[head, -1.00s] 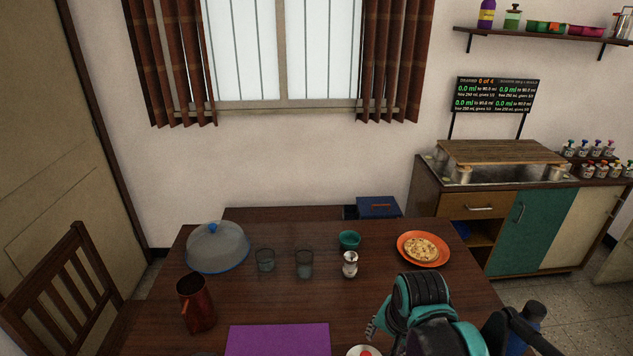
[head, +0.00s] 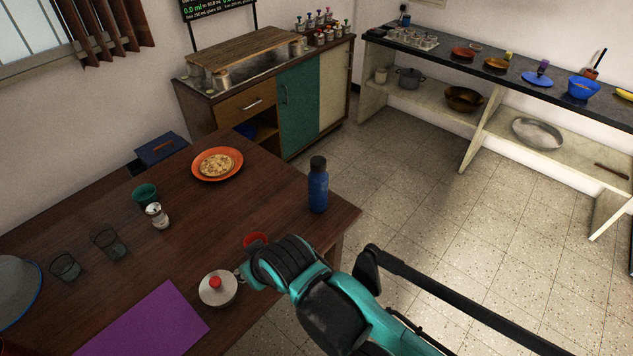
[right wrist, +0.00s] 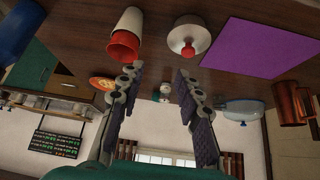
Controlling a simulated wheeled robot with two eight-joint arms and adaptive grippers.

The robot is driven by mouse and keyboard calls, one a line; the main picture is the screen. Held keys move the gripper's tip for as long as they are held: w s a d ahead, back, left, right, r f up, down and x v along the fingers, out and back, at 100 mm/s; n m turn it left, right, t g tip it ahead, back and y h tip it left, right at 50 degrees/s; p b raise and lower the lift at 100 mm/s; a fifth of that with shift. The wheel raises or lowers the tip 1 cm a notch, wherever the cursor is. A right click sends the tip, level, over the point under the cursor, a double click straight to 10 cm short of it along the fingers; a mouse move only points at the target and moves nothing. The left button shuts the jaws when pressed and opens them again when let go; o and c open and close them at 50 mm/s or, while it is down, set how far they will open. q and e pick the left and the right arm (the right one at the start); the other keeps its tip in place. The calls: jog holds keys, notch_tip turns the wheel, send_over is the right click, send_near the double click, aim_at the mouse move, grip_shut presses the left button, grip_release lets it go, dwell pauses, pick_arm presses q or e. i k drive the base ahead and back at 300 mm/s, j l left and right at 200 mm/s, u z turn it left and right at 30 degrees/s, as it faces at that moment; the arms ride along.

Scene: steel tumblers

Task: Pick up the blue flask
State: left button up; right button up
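The blue flask (head: 318,190) with a black cap stands upright on the table near its right edge in the head view. Part of it shows at the upper left of the right wrist view (right wrist: 14,32). My right gripper (right wrist: 157,80) is open and empty, its two fingers apart. In the head view the right gripper (head: 246,275) is partly hidden by its own arm, left of and nearer than the flask, not touching it. My left gripper is not in view.
A red cup (head: 255,240) lies partly behind my right arm. A white lidded pot (head: 217,290) with a red knob is beside the gripper. An orange plate (head: 199,175) with a flatbread is farther back. Bare table lies between plate and flask.

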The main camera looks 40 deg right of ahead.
aim_at(318, 177)
jog(key=z, duration=1.55)
jog(key=j+z, duration=0.1)
jog(key=k+j, duration=0.05)
jog(key=j, duration=0.05)
